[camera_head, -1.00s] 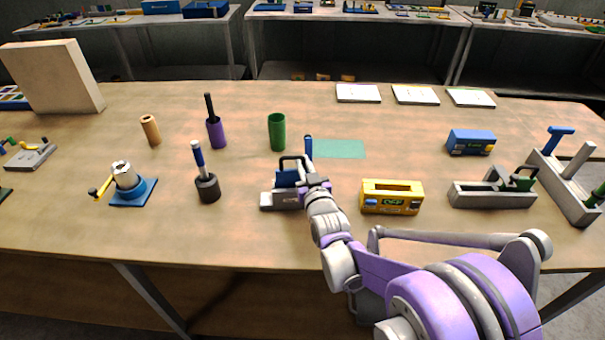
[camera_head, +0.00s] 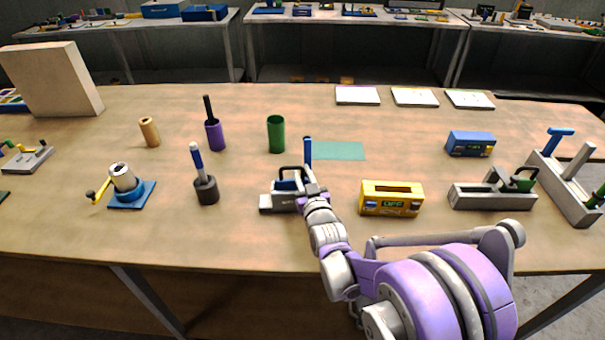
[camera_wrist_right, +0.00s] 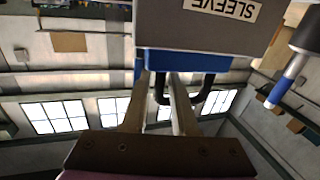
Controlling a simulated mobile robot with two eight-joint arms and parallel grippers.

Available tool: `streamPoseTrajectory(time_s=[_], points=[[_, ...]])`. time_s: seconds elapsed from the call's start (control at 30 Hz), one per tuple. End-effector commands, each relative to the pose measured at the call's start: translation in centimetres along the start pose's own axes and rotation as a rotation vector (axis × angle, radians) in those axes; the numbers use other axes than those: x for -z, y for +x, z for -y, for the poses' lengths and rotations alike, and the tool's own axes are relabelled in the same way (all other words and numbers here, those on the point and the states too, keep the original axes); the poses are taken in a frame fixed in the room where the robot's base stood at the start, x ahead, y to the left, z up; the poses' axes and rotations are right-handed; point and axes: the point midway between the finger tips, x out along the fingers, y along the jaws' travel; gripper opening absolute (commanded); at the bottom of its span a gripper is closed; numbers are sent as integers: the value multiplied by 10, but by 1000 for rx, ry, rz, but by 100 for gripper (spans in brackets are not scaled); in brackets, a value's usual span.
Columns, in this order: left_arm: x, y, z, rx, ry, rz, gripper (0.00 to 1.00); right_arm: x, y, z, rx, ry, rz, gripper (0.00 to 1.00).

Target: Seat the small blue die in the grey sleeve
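The grey sleeve (camera_head: 272,203) stands on the table just left of my right gripper (camera_head: 310,188). Its upside-down "SLEEVE" label (camera_wrist_right: 222,8) fills the top of the right wrist view. The small blue die (camera_head: 285,185) with a black loop handle shows low at the sleeve's top; in the wrist view a blue band of the die (camera_wrist_right: 195,66) borders the sleeve. How deep it sits inside is hidden. My right gripper (camera_wrist_right: 160,85) has its fingers close together on either side of the black handle's near leg. My left gripper is not in view.
A yellow box (camera_head: 391,211) stands close to the right of my right arm. A blue upright rod (camera_head: 308,150) rises behind the gripper. A dark cup (camera_head: 206,190) with a blue-handled tool is to the left. A green mat (camera_head: 340,151) lies behind.

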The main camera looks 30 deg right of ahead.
Motion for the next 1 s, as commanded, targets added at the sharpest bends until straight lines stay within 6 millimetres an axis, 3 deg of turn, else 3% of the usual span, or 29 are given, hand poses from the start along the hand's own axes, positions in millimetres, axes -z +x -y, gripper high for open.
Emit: streamPoseTrajectory(time_s=[0.17, 0.6, 0.87, 1.0], points=[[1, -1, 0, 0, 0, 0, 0, 2, -16, 0, 0, 0, 0, 27], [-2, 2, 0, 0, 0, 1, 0, 3, -104, 0, 0, 0, 0, 27], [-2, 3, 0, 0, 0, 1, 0, 2, -120, 0, 1, 0, 1, 27], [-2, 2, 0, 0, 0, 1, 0, -6, -126, 12, 35, 2, 82, 27]])
